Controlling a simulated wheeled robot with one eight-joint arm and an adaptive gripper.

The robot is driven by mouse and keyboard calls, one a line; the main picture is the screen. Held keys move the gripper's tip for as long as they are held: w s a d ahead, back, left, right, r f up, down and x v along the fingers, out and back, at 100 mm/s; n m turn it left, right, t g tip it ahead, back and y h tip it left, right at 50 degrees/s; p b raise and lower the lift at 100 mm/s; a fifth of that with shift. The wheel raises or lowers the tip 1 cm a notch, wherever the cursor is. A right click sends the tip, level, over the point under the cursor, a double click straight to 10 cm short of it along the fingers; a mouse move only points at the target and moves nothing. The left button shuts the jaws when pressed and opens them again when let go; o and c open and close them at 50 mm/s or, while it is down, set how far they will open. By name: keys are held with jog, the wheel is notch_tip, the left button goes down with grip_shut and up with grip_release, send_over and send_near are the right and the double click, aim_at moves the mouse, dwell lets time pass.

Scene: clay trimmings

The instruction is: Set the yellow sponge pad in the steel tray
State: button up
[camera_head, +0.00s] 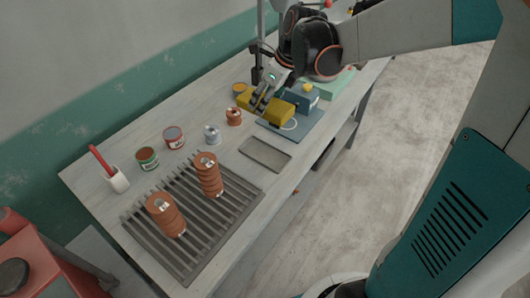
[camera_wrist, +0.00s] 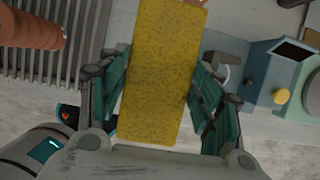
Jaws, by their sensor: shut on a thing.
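The yellow sponge pad (camera_wrist: 160,75) is held lengthwise between the two fingers of my gripper (camera_wrist: 157,95) in the wrist view. In the head view my gripper (camera_head: 263,98) is over the far part of the bench, with yellow parts of the pad (camera_head: 279,112) showing on both sides of the fingers. The shallow grey steel tray (camera_head: 265,154) lies empty on the bench, nearer than the gripper and apart from it. I cannot make out the tray in the wrist view.
A slatted rack (camera_head: 165,235) with two stacks of brown discs stands left of the tray. A blue-grey mat (camera_head: 303,131) and a blue device (camera_head: 299,98) are close to the gripper.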

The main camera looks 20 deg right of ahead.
notch_tip(320, 180, down, 20)
jog(key=b, duration=0.6)
jog(key=shift+r, duration=0.1)
jog(key=shift+f, duration=0.2)
jog(key=o, duration=1.2)
jog(key=shift+r, duration=0.1)
jog(key=shift+r, duration=0.1)
jog(key=p+v, duration=0.3)
jog(key=v, duration=0.9)
jog(key=shift+w+p, duration=0.1)
jog(key=shift+p, duration=0.25)
